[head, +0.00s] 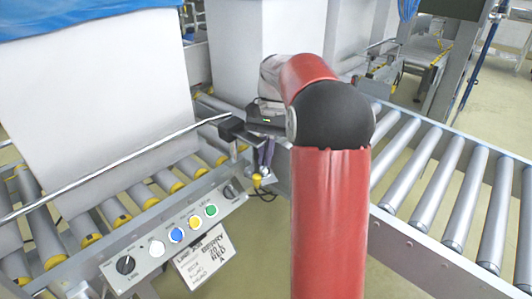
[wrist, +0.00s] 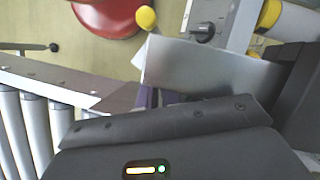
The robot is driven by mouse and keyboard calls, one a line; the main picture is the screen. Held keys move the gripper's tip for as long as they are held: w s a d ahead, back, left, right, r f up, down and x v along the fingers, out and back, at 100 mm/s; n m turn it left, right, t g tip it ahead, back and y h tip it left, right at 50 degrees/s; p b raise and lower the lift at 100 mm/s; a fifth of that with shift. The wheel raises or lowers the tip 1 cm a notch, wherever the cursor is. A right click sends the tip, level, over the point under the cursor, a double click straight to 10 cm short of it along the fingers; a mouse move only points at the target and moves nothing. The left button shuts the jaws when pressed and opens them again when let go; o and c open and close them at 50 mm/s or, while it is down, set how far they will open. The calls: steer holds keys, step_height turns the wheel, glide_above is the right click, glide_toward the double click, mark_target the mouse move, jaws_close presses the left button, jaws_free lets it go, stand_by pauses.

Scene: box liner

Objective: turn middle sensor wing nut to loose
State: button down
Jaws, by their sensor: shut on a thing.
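My gripper (head: 264,156) reaches down beside the conveyor's side rail, just right of the control panel. In the wrist view its fingers (wrist: 163,96) show only as short purple pieces behind my dark gripper body. The jaws are shut at the sensor bracket, on the middle sensor wing nut. The wing nut itself is hidden by the gripper, so I cannot see how it is turned. A yellow knob (head: 257,180) stands just below the fingertips, and it also shows in the wrist view (wrist: 146,17), apart from the fingers. A grey plate (wrist: 212,68) lies close to the fingers.
A large white box (head: 100,95) stands on rollers behind. A roller conveyor (head: 460,188) runs along the right.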

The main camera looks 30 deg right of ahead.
stand_by(0.4)
steer(key=c, duration=1.6)
jaws_free()
steer(key=v, duration=0.7)
steer(key=shift+w+r, duration=0.1)
steer(key=shift+r, duration=0.3)
